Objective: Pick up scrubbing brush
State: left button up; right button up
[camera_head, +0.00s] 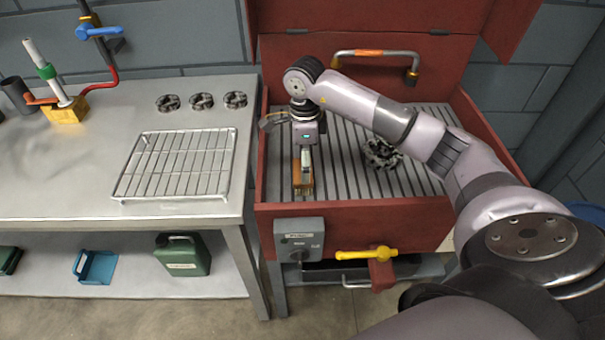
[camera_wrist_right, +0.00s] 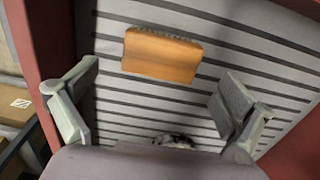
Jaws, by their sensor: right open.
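The scrubbing brush (camera_head: 303,182) is an orange-brown wooden block with bristles. It lies on the slatted floor of the red cabinet basin, near its front left. In the right wrist view the brush (camera_wrist_right: 162,55) lies beyond the fingertips, between their lines, with bristles along its far edge. My right gripper (camera_head: 305,158) is above the brush, pointing down. The right wrist view shows its two fingers (camera_wrist_right: 157,98) spread wide with nothing between them; I see no contact with the brush. My left gripper is not in view.
A dark gear-like part (camera_head: 381,153) lies on the slats to the right. The basin's red walls (camera_head: 350,222) surround the brush, with the front wall close. A wire rack (camera_head: 180,165) lies on the steel bench to the left. A yellow valve handle (camera_head: 367,254) sticks out in front.

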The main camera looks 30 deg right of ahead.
aim_at(296, 163)
jog(key=shift+f, duration=0.35)
notch_tip(296, 163, down, 4)
jog(key=shift+w+a+r+p, duration=0.15)
jog(key=shift+r+p, duration=0.05)
jog(key=shift+p, duration=0.4)
jog(key=shift+f, duration=0.5)
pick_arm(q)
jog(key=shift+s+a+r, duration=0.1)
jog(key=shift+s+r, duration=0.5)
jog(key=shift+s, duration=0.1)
pick_arm(e)
jog(key=shift+c, duration=0.5)
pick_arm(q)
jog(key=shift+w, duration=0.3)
pick_arm(e)
jog(key=c, duration=1.2)
